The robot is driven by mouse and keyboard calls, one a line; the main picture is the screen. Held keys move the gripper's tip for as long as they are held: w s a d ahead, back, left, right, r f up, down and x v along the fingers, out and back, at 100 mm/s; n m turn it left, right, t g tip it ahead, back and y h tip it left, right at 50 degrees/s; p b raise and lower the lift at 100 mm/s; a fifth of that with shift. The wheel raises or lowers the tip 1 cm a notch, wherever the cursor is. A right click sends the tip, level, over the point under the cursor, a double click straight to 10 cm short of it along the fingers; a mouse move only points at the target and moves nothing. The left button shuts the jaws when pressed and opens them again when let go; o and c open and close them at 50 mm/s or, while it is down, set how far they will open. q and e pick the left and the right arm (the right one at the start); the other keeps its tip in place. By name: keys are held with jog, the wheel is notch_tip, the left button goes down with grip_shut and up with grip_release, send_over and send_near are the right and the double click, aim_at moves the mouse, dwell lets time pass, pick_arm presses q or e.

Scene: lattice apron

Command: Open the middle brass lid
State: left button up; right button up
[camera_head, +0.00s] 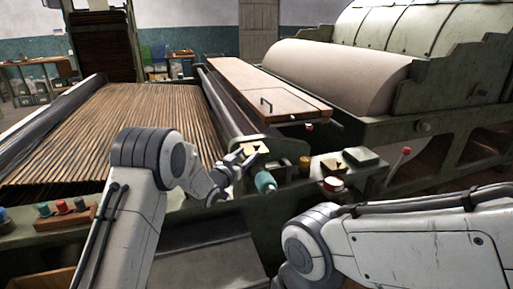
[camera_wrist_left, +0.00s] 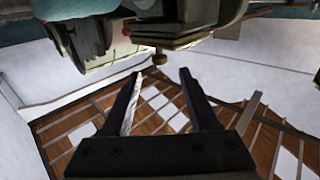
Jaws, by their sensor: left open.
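Several small brass-coloured parts sit on the green machine's front ledge: a brass-topped box (camera_head: 255,148), a short brass cylinder (camera_head: 304,163), a brass-sided round pot (camera_head: 333,184) and a brass-topped block (camera_head: 333,166). I cannot tell for certain which is the middle lid. My left gripper (camera_head: 240,160) is by the brass-topped box, open and apparently empty. In the left wrist view, the open fingers (camera_wrist_left: 161,72) point toward a small brass knob (camera_wrist_left: 159,58) under a dark machine part, with a gap between. My right arm shows at lower right, but its gripper is out of view.
A teal cylinder (camera_head: 265,183) sticks out just right of my left gripper. A wooden board (camera_head: 262,88) with a dark handle lies behind. Slatted apron (camera_head: 120,125) fills the left.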

aim_at(255, 146)
pick_arm(q)
jog(key=x, duration=0.7)
jog(key=shift+w+d, duration=0.15)
jog(key=shift+w, duration=0.25)
grip_shut()
dwell(1.1)
